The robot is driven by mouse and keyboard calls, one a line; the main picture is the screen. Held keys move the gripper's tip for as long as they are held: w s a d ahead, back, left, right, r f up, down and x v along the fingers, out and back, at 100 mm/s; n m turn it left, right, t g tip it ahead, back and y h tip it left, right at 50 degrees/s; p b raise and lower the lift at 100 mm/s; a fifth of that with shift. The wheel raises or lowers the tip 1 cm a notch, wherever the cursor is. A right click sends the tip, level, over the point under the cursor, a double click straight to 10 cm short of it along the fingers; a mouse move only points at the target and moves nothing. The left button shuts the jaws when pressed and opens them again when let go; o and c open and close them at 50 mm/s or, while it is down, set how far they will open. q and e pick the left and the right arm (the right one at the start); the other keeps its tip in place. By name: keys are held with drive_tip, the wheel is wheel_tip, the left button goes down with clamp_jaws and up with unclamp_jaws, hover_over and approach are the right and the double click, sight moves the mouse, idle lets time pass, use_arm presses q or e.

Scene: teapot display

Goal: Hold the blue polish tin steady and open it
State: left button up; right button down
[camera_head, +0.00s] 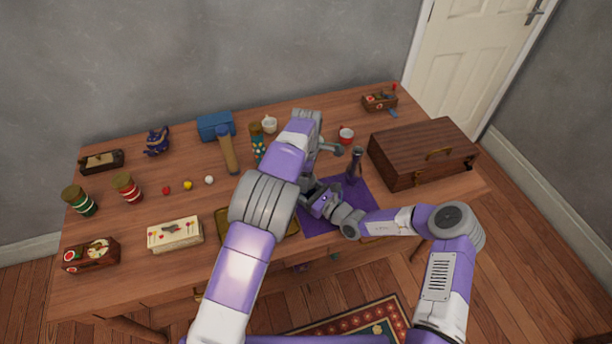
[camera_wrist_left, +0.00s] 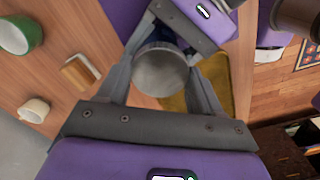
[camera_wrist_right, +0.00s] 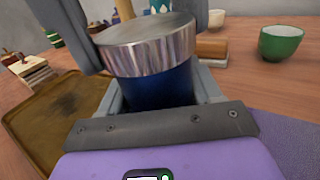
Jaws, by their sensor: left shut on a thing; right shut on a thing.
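The blue polish tin (camera_wrist_right: 158,90) stands upright in the right wrist view, a dark blue cylinder with a shiny silver lid (camera_wrist_right: 148,42). My right gripper (camera_wrist_right: 155,98) is shut on its blue body, one finger on each side. My left gripper (camera_wrist_left: 162,78) is shut on the round lid, which shows from above in the left wrist view (camera_wrist_left: 160,70); its fingers come down beside the lid in the right wrist view. The lid sits on the body with no gap that I can see. In the head view my left arm hides the tin.
A brass-coloured tray (camera_wrist_right: 60,115) lies beside the tin. A purple mat (camera_head: 365,205) with a dark bottle (camera_head: 354,166) is to the right. A wooden chest (camera_head: 415,155) stands at the right, a green cup (camera_wrist_right: 280,43) behind the tin. Jars and small boxes fill the table's left.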

use_arm(q)
drive_tip(key=shift+r, duration=1)
drive_tip(key=shift+r, duration=0.1)
drive_tip(key=shift+r, duration=1.95)
use_arm(e)
drive_tip(key=shift+c, duration=0.7)
unclamp_jaws()
